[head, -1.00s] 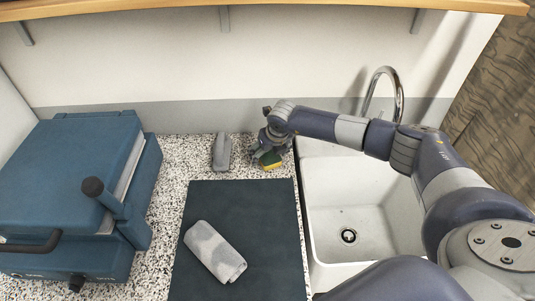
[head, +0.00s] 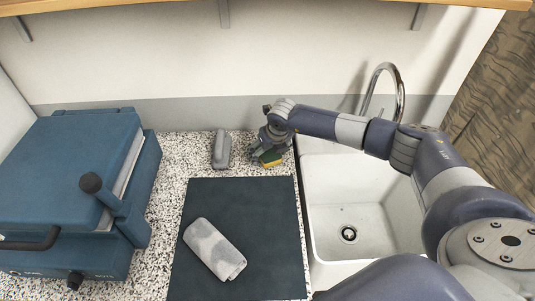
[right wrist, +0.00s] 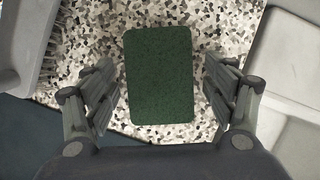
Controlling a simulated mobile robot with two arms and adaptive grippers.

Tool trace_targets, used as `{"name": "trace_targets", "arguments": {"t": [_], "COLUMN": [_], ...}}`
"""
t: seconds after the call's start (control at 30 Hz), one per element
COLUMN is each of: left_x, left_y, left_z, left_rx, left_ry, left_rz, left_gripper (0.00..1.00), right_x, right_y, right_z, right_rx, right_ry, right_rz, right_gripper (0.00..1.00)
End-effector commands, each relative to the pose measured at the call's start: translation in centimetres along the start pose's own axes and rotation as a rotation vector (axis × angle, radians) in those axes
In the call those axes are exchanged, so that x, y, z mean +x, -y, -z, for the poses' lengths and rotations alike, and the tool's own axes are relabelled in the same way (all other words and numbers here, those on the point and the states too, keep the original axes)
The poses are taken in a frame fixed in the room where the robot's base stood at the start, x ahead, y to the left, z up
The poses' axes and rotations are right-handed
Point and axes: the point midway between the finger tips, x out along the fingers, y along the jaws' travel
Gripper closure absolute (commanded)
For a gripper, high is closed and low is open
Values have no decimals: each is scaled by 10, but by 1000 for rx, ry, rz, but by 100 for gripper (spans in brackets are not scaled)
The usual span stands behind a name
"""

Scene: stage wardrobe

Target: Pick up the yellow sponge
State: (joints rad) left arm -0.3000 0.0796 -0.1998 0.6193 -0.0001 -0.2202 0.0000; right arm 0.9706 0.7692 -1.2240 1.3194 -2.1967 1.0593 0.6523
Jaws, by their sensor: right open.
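The yellow sponge (head: 271,163) has a dark green top and lies on the speckled counter behind the dark mat, close to the sink. In the right wrist view its green face (right wrist: 160,75) sits between my two fingers, with a gap on each side. My right gripper (head: 268,152) is open over the sponge and partly hides it in the head view. In the right wrist view the open fingers (right wrist: 162,92) stand either side of it. My left gripper is not in view.
A grey brush-like object (head: 221,150) stands left of the sponge. A rolled grey cloth (head: 214,250) lies on the dark mat (head: 270,220). A white sink (head: 385,235) with a chrome faucet (head: 398,95) is at right, a blue machine (head: 70,170) at left.

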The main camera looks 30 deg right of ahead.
Motion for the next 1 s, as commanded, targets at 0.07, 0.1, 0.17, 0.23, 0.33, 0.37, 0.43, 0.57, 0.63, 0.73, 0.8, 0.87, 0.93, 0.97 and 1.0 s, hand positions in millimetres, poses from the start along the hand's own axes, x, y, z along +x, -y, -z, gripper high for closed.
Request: {"name": "trace_targets", "arguments": {"t": [0.07, 0.1, 0.17, 0.23, 0.33, 0.37, 0.43, 0.57, 0.63, 0.73, 0.8, 0.87, 0.93, 0.97, 1.0], "left_x": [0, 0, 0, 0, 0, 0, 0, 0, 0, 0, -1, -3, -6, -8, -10], "left_y": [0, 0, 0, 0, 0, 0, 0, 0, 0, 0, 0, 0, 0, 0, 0], "left_z": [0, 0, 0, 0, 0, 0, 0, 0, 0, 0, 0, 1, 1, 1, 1], "left_rx": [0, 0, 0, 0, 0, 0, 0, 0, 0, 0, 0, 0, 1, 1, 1], "left_ry": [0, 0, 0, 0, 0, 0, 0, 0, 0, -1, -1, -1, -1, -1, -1], "left_rz": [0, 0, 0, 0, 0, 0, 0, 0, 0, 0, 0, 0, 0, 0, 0], "left_gripper": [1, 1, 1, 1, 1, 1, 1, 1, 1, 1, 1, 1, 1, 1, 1], "right_x": [0, 0, 0, 0, 0, 0, 0, 0, 0, 0, 0, -2, -4, -5, -7], "right_y": [0, 0, 0, 0, 0, 0, 0, 0, 0, 0, 0, 0, 0, 0, 0], "right_z": [0, 0, 0, 0, 0, 0, 0, 0, 0, 1, 0, 0, -1, -2, -2], "right_rx": [0, 0, 0, 0, 0, 0, 0, 0, 0, 0, 0, 0, 0, 0, 0], "right_ry": [0, 0, 0, 0, 0, 0, 0, -1, -1, -2, -2, -2, -2, -2, -2], "right_rz": [0, 0, 0, 0, 0, 0, 0, 0, 0, 0, 0, 0, 0, 0, 0], "right_gripper": [22, 22, 25, 35, 47, 50, 55, 57, 57, 57, 57, 57, 57, 57, 57]}}
